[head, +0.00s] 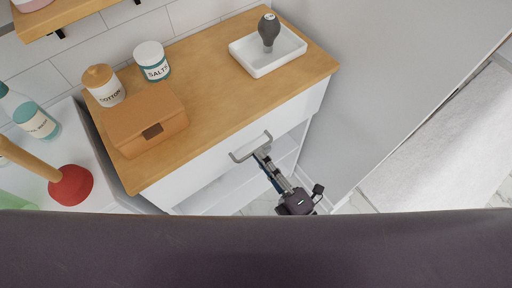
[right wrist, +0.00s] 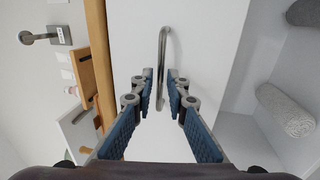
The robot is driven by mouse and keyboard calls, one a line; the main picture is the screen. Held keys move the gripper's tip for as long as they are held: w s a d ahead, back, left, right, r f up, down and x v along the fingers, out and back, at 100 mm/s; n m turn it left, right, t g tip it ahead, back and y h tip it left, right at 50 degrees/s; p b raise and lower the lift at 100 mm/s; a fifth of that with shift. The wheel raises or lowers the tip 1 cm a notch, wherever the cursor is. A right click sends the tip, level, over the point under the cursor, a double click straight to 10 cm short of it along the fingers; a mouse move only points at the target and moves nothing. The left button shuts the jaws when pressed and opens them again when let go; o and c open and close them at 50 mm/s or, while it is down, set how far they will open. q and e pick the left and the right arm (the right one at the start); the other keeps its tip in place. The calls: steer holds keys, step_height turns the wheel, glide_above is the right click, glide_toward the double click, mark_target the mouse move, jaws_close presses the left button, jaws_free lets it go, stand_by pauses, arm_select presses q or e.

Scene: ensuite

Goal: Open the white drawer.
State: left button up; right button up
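The white drawer (head: 209,171) is the top front of a cabinet under a wooden counter and looks closed. Its grey bar handle (head: 239,158) is at the middle of the front. My right gripper (head: 261,153) is at the handle, coming from below right. In the right wrist view the handle (right wrist: 163,45) runs up and down across the white drawer front (right wrist: 208,40). The right gripper's fingers (right wrist: 160,76) are apart on either side of the bar, with gaps showing; I see no firm contact. My left gripper is not in view.
The wooden counter (head: 205,95) holds an orange-brown box (head: 145,118), a cotton jar (head: 103,86), a salts jar (head: 152,62) and a white tray (head: 280,60). An open shelf with rolled towels (right wrist: 285,110) lies below the drawer. A wall stands close on the right.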

steer(key=x, duration=0.3)
steer(key=shift+w+a, duration=0.1)
steer(key=shift+c, duration=0.2)
jaws_close()
steer(key=r+p+v, duration=0.3)
steer(key=r+v, duration=0.1)
steer(key=v, duration=1.7)
steer(key=shift+s+d, duration=0.3)
steer(key=shift+f, duration=0.1)
steer(key=shift+o, duration=0.2)
jaws_free()
